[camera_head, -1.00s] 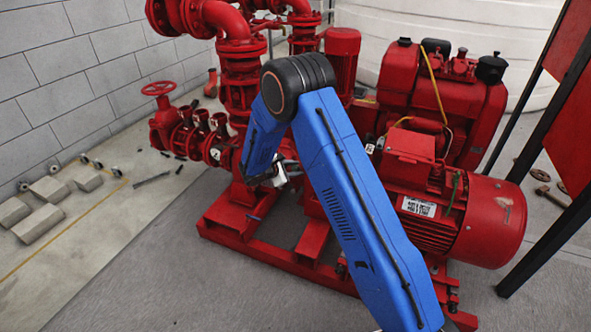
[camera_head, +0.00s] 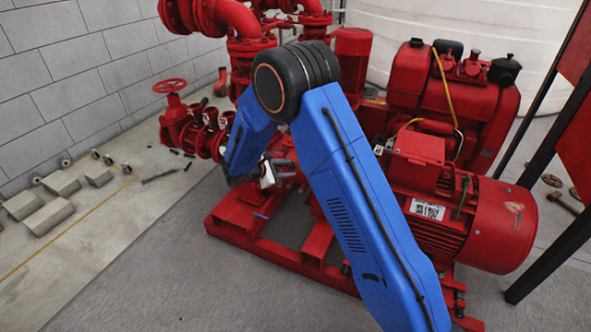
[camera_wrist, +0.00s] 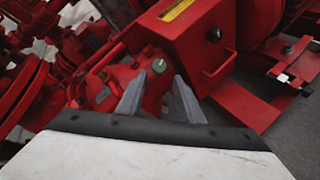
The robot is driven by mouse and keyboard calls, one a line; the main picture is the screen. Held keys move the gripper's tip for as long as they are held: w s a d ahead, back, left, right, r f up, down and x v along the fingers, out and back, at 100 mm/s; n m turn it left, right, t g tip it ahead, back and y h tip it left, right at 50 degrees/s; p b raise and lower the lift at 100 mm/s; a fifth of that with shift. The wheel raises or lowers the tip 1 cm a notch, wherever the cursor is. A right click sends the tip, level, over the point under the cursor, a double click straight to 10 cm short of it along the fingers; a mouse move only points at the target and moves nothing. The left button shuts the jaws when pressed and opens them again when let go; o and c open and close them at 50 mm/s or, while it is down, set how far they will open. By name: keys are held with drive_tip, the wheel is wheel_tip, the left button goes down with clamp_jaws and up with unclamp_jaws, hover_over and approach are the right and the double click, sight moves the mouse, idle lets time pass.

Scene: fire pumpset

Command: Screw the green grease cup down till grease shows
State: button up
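The green grease cup (camera_wrist: 159,66) shows in the wrist view as a small grey-green cap on a red pump housing. My gripper (camera_wrist: 157,82) is open, with its two grey fingers pointing toward the cup. The cup appears between and just beyond the fingertips, with nothing held; contact cannot be made out. In the head view my gripper (camera_head: 268,176) is low beside the red pump, partly hidden by my blue arm. The cup cannot be made out there, and no grease is visible.
A red box with a yellow label (camera_wrist: 178,10) stands close beyond the cup in the wrist view. The red motor (camera_head: 490,225) and base frame (camera_head: 285,258) lie right and below. Grey blocks (camera_head: 45,218) lie on the floor at left. The front floor is clear.

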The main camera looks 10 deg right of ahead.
drive_tip(key=v, duration=0.6)
drive_tip(key=shift+a, duration=0.15)
drive_tip(key=shift+s+r, duration=0.1)
